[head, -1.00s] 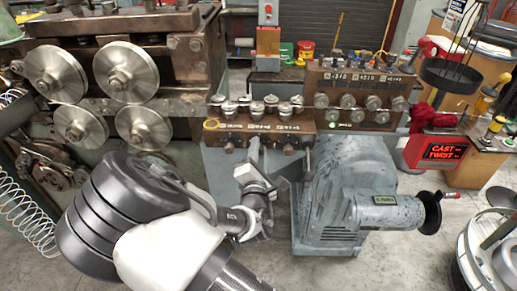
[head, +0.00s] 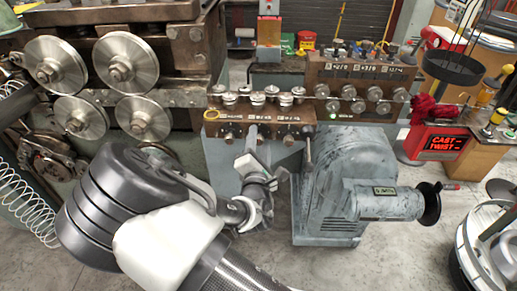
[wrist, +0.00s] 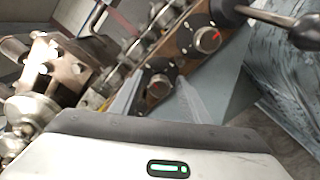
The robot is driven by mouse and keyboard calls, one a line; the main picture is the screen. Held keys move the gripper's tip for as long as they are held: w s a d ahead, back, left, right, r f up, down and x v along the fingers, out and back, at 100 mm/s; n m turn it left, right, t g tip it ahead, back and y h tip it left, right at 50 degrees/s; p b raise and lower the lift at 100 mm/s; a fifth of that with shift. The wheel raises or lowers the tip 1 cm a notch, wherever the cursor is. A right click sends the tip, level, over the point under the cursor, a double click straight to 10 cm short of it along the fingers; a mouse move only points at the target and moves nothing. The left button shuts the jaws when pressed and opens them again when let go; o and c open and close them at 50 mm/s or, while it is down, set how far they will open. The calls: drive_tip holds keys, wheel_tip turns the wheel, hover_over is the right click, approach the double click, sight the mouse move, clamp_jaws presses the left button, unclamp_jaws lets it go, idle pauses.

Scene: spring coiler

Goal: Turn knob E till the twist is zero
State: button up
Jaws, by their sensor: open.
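The brown adjusting block (head: 213,127) carries small labels and a row of knobs on its front face. I cannot read which knob is E. My gripper (wrist: 155,90) is open, and its two pale fingers point at the block. In the wrist view a round metal knob (wrist: 159,86) shows between the fingertips; I cannot tell whether they touch it. A larger knob with a red mark (wrist: 208,40) sits up and right of it. In the head view my gripper (head: 262,160) is just below the block's front. The red CAST/TWIST display (head: 442,144) is lit, its values too small to read.
A second brown block (head: 335,88) with knobs stands behind to the right. A grey motor housing (head: 340,185) with a black handwheel (head: 428,203) stands right of my gripper. Large steel rollers (head: 125,68) are at left. Some bare floor shows at lower right.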

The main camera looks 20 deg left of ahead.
drive_tip(key=v, duration=1.7)
drive_tip(key=shift+s, duration=0.15)
drive_tip(key=shift+a, duration=0.1)
